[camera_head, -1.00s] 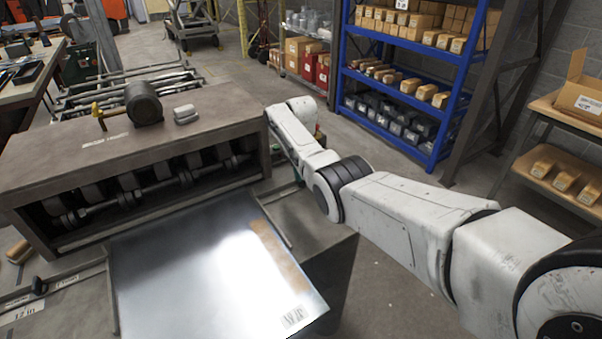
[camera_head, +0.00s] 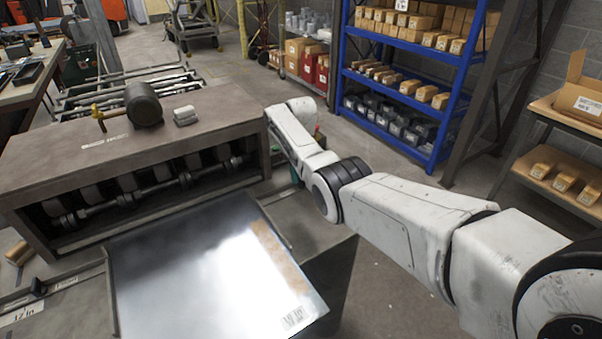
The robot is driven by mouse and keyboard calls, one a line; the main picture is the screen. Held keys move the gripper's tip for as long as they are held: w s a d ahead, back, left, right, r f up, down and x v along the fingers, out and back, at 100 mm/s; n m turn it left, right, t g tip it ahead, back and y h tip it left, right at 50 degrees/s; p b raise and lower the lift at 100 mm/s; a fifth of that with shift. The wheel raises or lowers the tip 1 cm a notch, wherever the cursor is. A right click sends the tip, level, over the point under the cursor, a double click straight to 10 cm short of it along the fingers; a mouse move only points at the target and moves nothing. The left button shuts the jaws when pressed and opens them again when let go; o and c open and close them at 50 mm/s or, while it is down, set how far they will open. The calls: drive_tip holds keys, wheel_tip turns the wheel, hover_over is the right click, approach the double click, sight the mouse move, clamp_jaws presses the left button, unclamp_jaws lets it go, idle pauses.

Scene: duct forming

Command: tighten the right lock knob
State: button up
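The forming machine (camera_head: 130,112) stands at the left, with a row of rollers (camera_head: 150,190) in its open front. A bare metal sheet (camera_head: 190,270) lies flat on the bed in front of the rollers. My arm reaches from the lower right to the right end of the machine. My gripper is hidden there behind the arm and the machine. The right lock knob cannot be made out. A small black knob (camera_head: 38,286) shows at the left of the bed, far from my arm.
A blue shelf (camera_head: 462,85) with boxes stands behind my arm. A wooden-topped rack (camera_head: 560,114) is at the right. Open floor lies between the machine and the shelves.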

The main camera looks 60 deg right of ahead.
wheel_tip(320, 180, up, 11)
drive_tip(key=b, duration=0.1)
idle(0.6)
drive_tip(key=shift+f, duration=0.15)
idle(0.3)
